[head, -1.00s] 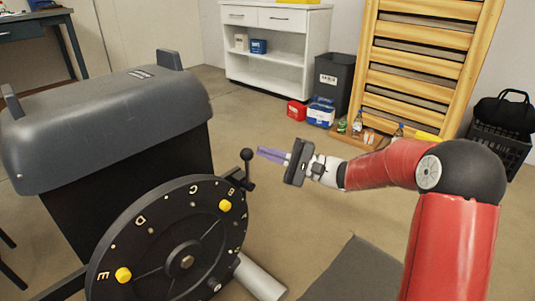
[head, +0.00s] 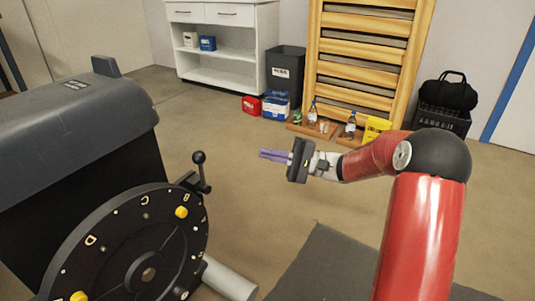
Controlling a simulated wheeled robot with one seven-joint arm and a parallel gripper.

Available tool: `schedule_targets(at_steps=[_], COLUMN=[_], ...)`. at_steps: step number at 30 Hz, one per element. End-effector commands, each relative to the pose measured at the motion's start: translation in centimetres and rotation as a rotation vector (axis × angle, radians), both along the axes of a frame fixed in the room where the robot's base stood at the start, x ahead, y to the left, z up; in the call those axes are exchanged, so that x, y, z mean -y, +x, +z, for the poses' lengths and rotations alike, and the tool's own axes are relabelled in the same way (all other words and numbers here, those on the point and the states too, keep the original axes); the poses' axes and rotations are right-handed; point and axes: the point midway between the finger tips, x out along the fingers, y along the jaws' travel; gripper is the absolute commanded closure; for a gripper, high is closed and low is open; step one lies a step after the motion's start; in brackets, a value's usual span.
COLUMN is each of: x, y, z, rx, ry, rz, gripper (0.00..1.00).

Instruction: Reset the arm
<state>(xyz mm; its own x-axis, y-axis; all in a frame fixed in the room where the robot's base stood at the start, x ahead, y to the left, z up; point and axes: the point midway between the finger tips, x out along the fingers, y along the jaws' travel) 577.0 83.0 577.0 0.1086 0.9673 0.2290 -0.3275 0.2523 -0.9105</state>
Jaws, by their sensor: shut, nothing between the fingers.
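My red arm (head: 418,240) rises at the lower right, bends at a black elbow and reaches left. My gripper (head: 273,155) is at its end, with purple fingers pointing left. The fingers are shut and hold nothing. The gripper hangs in the air, to the right of the black lever with a ball knob (head: 199,158) in the picture, and touches nothing visible.
A dark grey machine (head: 85,130) with a lettered black disc (head: 150,240) and yellow knobs fills the left. A white cabinet (head: 225,60), a black bin (head: 285,70), bottles and a wooden rack (head: 370,60) stand behind. A grey mat (head: 320,265) lies below. Open floor lies between.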

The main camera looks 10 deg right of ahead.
Motion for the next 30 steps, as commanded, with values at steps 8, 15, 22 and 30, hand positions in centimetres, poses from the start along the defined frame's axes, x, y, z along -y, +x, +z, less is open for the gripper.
schedule_targets(at_steps=[8,15,22,30], x=[-2.7,-5.2,-2.4,3.9], y=[-3.3,-12.8,-20.7,-27.2], z=[1.6,3.1,4.5,7.6], rx=[0.000,0.035,0.148,0.371], ry=[-0.183,-0.708,-1.188,-1.636], rz=[0.076,0.198,0.187,0.040], gripper=[1.00,1.00,1.00,1.00])
